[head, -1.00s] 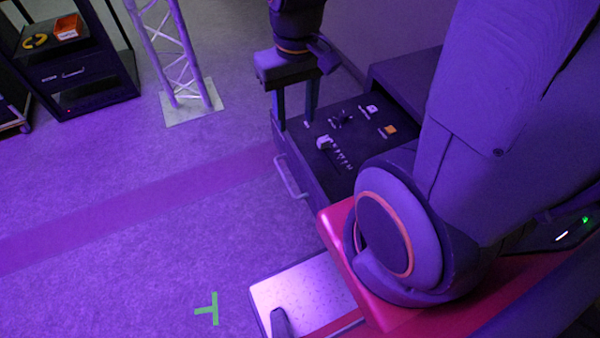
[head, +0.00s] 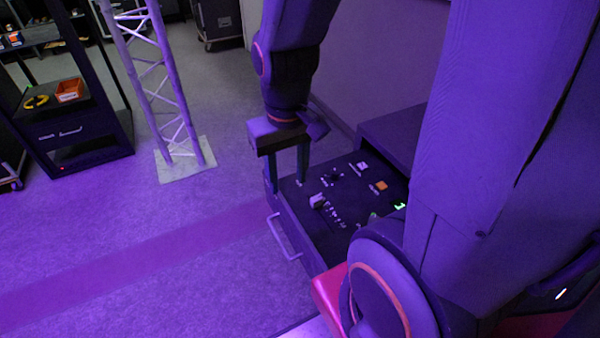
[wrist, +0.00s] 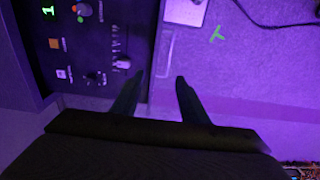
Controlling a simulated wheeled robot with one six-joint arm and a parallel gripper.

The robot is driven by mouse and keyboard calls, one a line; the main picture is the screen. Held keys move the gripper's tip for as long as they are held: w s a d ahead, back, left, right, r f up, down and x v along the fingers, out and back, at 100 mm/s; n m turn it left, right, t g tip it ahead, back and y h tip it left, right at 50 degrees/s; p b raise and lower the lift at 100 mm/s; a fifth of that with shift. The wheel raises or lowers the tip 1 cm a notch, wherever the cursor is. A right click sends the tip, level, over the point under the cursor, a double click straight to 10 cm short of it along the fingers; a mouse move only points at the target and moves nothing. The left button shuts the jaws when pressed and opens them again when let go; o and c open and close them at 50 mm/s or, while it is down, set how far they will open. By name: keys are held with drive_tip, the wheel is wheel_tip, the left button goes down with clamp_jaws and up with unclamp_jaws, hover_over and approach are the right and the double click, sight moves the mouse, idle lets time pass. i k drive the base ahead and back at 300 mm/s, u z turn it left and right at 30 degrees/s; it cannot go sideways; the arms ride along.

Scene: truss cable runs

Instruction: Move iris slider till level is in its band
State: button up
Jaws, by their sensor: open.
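The black control panel (head: 305,226) has a pale slider knob (head: 317,201) beside a row of small marks. The knob also shows in the wrist view (wrist: 122,62), at the end of the row close to my gripper. Its label is too small to read, so I cannot confirm it is the iris slider. A green display (head: 400,206) is partly hidden in the head view; in the wrist view (wrist: 48,11) it seems to read 1. My gripper (head: 288,181) is open and empty, fingers pointing down near the panel's far left edge, apart from the knob. Its fingertips (wrist: 160,76) straddle no control.
The panel also carries an orange button (head: 381,186), a white button (head: 363,167) and a dark knob (head: 335,174). A handle (head: 283,238) sticks out from its front. A truss tower (head: 160,85) and a shelf rack (head: 75,130) stand left. The floor between is clear.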

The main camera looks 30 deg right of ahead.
sight(316, 201)
drive_tip(key=z, duration=2.15)
drive_tip(key=k, duration=0.5)
drive_tip(key=z, duration=1.25)
drive_tip(key=k, duration=0.6)
drive_tip(key=u, duration=1.2)
drive_tip(key=i, duration=0.45)
drive_tip(key=z, duration=0.05)
